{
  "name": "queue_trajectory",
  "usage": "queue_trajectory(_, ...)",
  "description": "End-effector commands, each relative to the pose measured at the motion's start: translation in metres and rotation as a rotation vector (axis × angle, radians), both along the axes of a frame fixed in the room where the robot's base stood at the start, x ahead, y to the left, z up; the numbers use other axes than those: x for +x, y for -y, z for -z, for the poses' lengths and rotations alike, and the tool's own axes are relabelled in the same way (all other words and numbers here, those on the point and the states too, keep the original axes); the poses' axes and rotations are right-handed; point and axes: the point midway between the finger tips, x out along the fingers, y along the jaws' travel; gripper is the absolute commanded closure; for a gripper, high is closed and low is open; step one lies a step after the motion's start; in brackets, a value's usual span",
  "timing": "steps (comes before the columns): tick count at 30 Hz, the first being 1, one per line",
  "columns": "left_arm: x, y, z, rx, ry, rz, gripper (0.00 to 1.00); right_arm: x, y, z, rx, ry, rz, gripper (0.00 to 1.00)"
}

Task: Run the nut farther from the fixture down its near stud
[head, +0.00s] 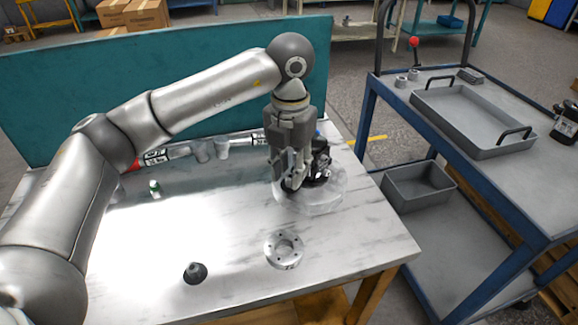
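The black hydraulic motor (321,160) stands on a round, pale, see-through fixture (322,197) near the table's right end. My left gripper (285,186) points down at the left side of the motor, with its fingertips low over the fixture. The fingers hide part of the motor. I cannot tell whether they are open or shut, or whether they touch anything. No nut or stud can be made out at this size. My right gripper is not in view.
On the white table (225,245) are a silver flange ring (284,249), a dark cone-shaped part (195,272) and a small green-and-white bottle (154,188). A teal panel (60,110) borders the back. A blue cart (455,175) with a grey tray (473,122) stands right.

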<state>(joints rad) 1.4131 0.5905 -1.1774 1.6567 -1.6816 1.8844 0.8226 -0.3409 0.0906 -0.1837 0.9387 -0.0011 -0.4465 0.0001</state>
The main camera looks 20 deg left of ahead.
Motion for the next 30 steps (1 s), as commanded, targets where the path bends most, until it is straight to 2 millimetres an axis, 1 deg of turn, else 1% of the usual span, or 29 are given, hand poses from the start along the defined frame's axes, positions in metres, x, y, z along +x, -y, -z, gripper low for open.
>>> queue_trajectory(1, 0.0005, 0.0009, 0.0008, -0.002, 0.003, -0.001, 0.70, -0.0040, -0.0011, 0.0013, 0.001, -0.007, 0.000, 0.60)
queue_trajectory(9, -0.0033, 0.0043, 0.0019, -0.002, 0.001, -0.006, 0.70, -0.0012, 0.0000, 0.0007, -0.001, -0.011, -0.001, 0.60)
queue_trajectory(15, -0.0033, 0.0036, 0.0012, -0.002, 0.001, -0.151, 0.70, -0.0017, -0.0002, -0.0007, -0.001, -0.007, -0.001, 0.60)
queue_trajectory(18, -0.0029, 0.0032, 0.0010, -0.002, 0.002, -0.195, 0.70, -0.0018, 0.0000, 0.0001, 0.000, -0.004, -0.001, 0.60)
queue_trajectory(30, -0.0002, 0.0007, -0.0008, -0.003, 0.007, -0.206, 0.70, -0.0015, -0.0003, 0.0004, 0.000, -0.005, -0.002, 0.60)
